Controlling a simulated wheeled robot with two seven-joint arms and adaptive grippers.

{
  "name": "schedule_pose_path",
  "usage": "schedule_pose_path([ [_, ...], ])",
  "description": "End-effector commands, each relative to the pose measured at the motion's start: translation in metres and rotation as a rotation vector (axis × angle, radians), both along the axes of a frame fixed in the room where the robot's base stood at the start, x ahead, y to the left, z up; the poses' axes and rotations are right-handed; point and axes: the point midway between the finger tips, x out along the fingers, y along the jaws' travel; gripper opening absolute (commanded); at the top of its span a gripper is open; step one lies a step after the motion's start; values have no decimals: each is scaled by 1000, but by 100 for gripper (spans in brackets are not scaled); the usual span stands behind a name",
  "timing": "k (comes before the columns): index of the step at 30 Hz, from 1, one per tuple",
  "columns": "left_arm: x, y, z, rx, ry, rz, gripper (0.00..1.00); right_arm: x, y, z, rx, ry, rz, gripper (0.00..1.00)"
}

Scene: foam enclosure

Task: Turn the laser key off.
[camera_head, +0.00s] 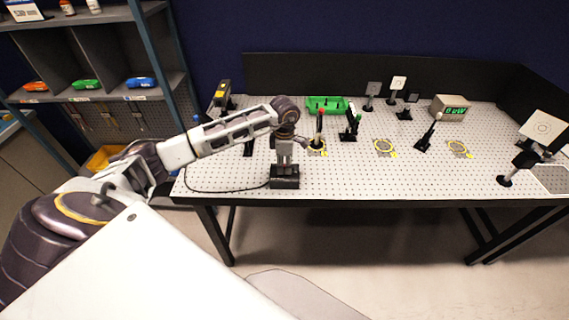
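My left arm reaches in from the left across the perforated table. My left gripper (285,164) points down at a small black box (285,182) near the table's front edge, with its fingertips at or just above the box's top. A black cable runs from the box to the left. A key is too small or hidden behind the gripper to make out. I cannot tell whether the fingers are open or shut, or whether they touch anything. My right gripper is not in view.
The perforated table (410,180) carries several black-posted mounts, yellow rings, a green tray (327,104) and a grey meter with a green display (449,107). A black wall stands behind. A shelf (85,95) with coloured items is at the left. The front right-centre of the table is clear.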

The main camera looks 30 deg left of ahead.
Motion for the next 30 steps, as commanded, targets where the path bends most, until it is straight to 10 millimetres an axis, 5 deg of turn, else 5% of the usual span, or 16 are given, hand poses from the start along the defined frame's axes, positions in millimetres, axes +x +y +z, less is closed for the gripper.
schedule_pose_path([
  [6, 0, 0, 0, 0, 0, 0, 28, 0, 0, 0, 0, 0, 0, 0],
  [13, 0, 0, 0, 0, 0, 0, 0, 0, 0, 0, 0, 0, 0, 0],
  [30, 0, 1, -1, 1, 0, 59, 0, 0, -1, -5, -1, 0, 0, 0],
])
